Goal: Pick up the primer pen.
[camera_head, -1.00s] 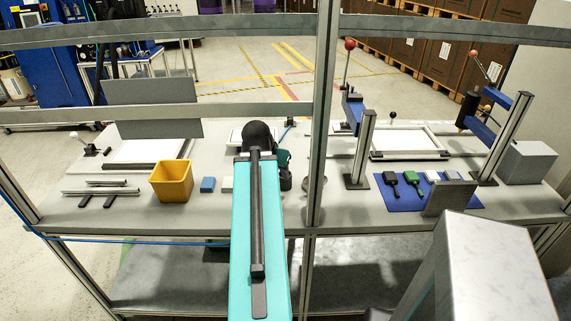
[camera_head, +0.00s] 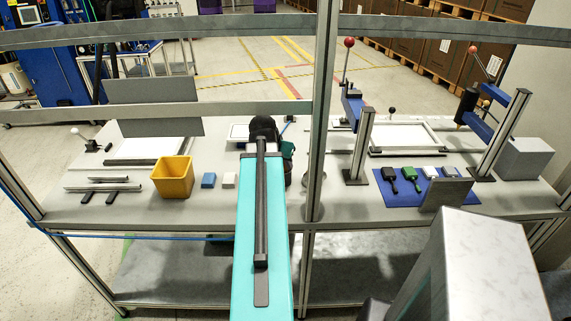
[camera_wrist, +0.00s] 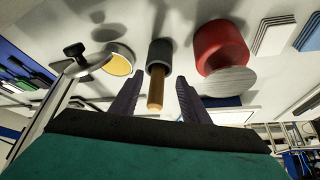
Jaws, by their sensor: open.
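In the wrist view, a small upright-looking cylinder with a dark grey part and an amber-brown part, which looks like the primer pen (camera_wrist: 156,92), is between the two fingers of my gripper (camera_wrist: 158,80). The fingers are open, with a visible gap on each side of it. Whether it lies fully within their reach is hard to tell. In the head view, my turquoise arm hides the gripper and the pen.
Beside the pen in the wrist view are a red cylinder with a grey disc (camera_wrist: 218,48) and a yellow-faced round piece (camera_wrist: 118,64). In the head view, a yellow bin (camera_head: 173,177), blue block (camera_head: 208,180) and white block (camera_head: 228,180) stand left of my arm; a frame post (camera_head: 321,120) rises to its right.

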